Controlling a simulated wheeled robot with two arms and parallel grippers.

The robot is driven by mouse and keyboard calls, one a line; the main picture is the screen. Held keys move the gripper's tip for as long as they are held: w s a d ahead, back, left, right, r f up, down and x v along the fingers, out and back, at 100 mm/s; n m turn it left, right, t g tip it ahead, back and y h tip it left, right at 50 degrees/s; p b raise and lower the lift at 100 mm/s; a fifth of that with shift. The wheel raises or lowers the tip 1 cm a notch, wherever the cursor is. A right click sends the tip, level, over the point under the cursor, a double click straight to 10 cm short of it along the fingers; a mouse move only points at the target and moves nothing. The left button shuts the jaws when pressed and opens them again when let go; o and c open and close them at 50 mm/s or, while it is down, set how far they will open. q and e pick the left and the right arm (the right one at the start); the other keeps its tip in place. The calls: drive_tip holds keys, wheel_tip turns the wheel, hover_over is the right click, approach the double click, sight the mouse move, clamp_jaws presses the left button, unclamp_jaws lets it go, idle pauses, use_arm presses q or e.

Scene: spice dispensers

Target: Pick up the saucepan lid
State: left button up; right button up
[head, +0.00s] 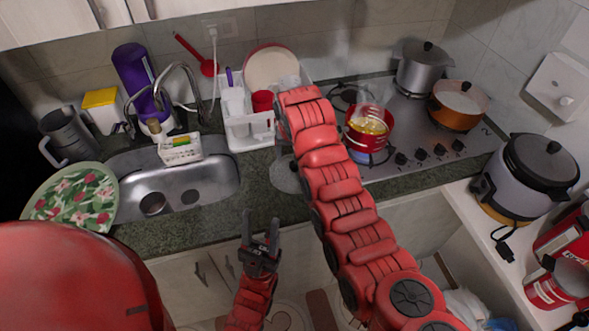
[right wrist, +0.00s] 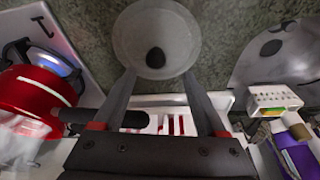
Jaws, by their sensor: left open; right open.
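The saucepan lid is a round grey disc with a dark knob. In the head view the lid (head: 284,176) lies on the counter between sink and stove, partly hidden by my right arm. In the right wrist view the lid (right wrist: 133,32) is at top centre, its dark knob (right wrist: 155,57) between the fingertips. My right gripper (right wrist: 158,74) is open and empty above the lid; I cannot tell whether it touches. In the head view that gripper is mostly hidden behind its arm. My left gripper (head: 260,223) is open and empty in front of the counter edge.
A red saucepan (head: 368,132) with steaming yellow contents stands on the stove (head: 425,160), right of my right arm. Its dark handle (right wrist: 95,117) shows near the right gripper. The white dish rack (head: 249,143) is behind the lid; the sink (head: 190,184) is left.

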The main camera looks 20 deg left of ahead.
sight(295, 166)
drive_tip(key=p+x, duration=0.1)
drive_tip(key=d+p+x, duration=0.1)
drive_tip(key=x, duration=0.1)
drive_tip(key=shift+a+f, duration=0.1)
drive_tip(key=shift+f, duration=0.15)
drive_tip(key=shift+p+x, duration=0.4)
drive_tip(key=shift+x, duration=0.55)
drive_tip(key=shift+c, duration=0.3)
clamp_jaws()
idle(0.5)
